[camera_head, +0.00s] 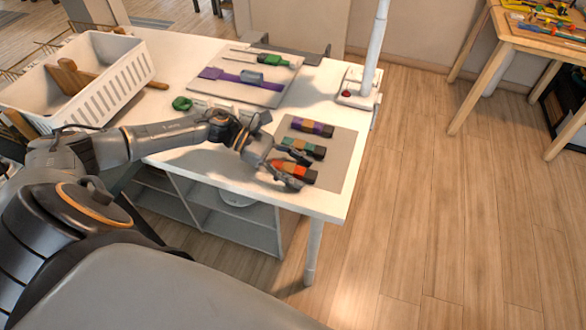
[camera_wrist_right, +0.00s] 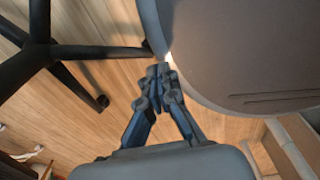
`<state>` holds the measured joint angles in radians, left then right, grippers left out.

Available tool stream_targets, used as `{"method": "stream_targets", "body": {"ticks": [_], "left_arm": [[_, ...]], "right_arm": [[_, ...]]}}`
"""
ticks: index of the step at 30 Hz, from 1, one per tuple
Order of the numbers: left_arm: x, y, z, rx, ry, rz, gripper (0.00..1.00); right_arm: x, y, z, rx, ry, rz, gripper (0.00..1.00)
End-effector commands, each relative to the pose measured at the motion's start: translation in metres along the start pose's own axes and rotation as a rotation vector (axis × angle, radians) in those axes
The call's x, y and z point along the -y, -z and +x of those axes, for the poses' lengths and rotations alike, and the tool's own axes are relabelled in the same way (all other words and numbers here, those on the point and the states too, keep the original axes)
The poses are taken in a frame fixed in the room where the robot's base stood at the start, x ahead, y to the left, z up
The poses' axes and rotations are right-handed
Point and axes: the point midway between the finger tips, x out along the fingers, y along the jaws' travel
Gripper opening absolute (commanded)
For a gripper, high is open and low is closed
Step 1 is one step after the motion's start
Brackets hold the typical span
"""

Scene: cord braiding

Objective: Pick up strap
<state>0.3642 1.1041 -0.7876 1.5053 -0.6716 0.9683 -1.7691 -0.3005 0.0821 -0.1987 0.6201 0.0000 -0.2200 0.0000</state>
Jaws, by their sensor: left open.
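Three short multicoloured straps lie on a grey mat (camera_head: 342,150) at the table's right end in the head view. One is purple and brown (camera_head: 312,127), one is teal, orange and dark (camera_head: 304,147), and the nearest is red, orange and brown (camera_head: 306,174). A long purple strap (camera_head: 222,76) lies on the farther mat. My left gripper (camera_head: 296,168) is open at the nearest strap, with its fingers appearing on either side of it and hiding part of it. Contact cannot be told. My right gripper (camera_wrist_right: 158,72) is shut and empty, away from the table.
A white basket (camera_head: 118,80) with wooden pieces stands at the table's left. A green ring (camera_head: 182,103) and a green-handled tool (camera_head: 275,60) lie farther back. A white post (camera_head: 374,45) rises from the far right corner.

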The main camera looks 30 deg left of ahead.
Motion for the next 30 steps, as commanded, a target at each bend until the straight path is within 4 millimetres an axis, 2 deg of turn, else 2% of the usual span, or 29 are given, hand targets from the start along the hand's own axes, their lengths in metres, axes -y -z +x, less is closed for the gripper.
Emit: {"method": "stream_targets", "body": {"ticks": [1, 2, 9, 22, 27, 30], "left_arm": [[0.0, 0.0, 0.0, 0.0, 0.0, 0.0, 0.57], [0.0, 0.0, 0.0, 0.0, 0.0, 0.0, 0.51], [0.0, 0.0, 0.0, 0.0, 0.0, 0.0, 0.02], [0.0, -0.005, -0.003, 0.0, 0.0, 0.001, 0.0], [0.0, -0.027, -0.012, -0.001, 0.0, 0.005, 0.0], [0.017, -0.044, -0.02, -0.005, 0.004, 0.001, 0.0]], "right_arm": [[0.0, 0.0, 0.0, 0.0, 0.0, 0.0, 0.0], [0.0, 0.0, 0.0, 0.0, 0.0, 0.0, 0.0], [0.002, 0.0, 0.0, 0.0, 0.002, 0.0, 0.0], [0.004, 0.0, 0.002, 0.0, 0.005, 0.0, 0.0], [0.004, 0.0, 0.01, -0.001, 0.005, 0.0, 0.0], [0.004, 0.0, 0.008, 0.0, 0.005, 0.0, 0.0]]}}
